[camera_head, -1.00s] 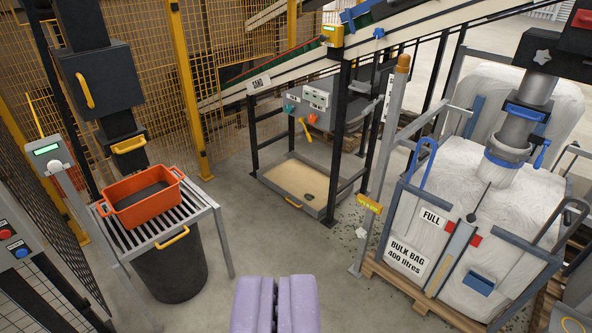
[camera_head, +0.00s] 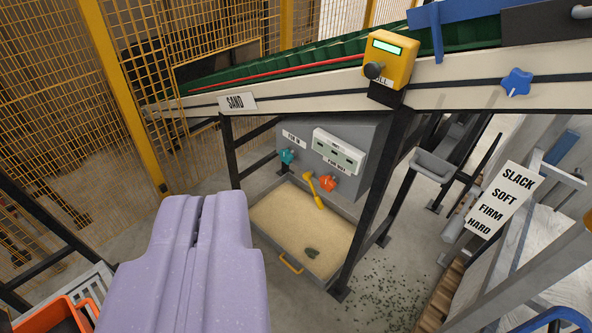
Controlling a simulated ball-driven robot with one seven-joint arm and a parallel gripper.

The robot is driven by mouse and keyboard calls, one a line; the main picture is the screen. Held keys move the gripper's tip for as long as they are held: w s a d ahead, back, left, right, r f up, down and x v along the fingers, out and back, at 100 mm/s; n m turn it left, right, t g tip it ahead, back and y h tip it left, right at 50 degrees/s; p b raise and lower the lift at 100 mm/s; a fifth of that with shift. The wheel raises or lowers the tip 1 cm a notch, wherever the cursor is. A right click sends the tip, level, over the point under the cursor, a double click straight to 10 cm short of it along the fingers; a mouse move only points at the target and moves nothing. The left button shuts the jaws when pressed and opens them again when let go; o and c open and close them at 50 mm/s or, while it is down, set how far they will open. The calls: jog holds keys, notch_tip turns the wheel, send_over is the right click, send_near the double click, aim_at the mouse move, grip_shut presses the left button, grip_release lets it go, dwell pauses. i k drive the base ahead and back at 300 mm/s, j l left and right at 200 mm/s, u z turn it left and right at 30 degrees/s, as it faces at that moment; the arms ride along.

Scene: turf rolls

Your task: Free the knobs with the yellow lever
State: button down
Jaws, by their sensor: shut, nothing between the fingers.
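The yellow lever (camera_head: 314,190) slants down to the right on the front of a grey box (camera_head: 362,140) under the conveyor. A teal knob (camera_head: 287,156) is left of the lever's top, under a small label. An orange-red knob (camera_head: 327,184) is just right of the lever, below a white panel (camera_head: 339,151) with dark slots. My gripper (camera_head: 203,205) has two lilac fingers, shut with nothing between them. It is at the lower left of the view, apart from the lever and both knobs.
A sand tray (camera_head: 290,262) with a dark lump lies below the box. A black post (camera_head: 376,190) stands close right of the box. The conveyor rail (camera_head: 300,90) with a yellow control unit (camera_head: 390,57) runs above. An orange crate (camera_head: 55,318) is at lower left.

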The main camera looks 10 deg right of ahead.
aim_at(316, 195)
jog(key=i+l+u, duration=0.25)
jog(key=i, duration=0.25)
jog(key=i+l+u, duration=0.15)
jog(key=i+u, duration=0.15)
jog(key=i, duration=0.25)
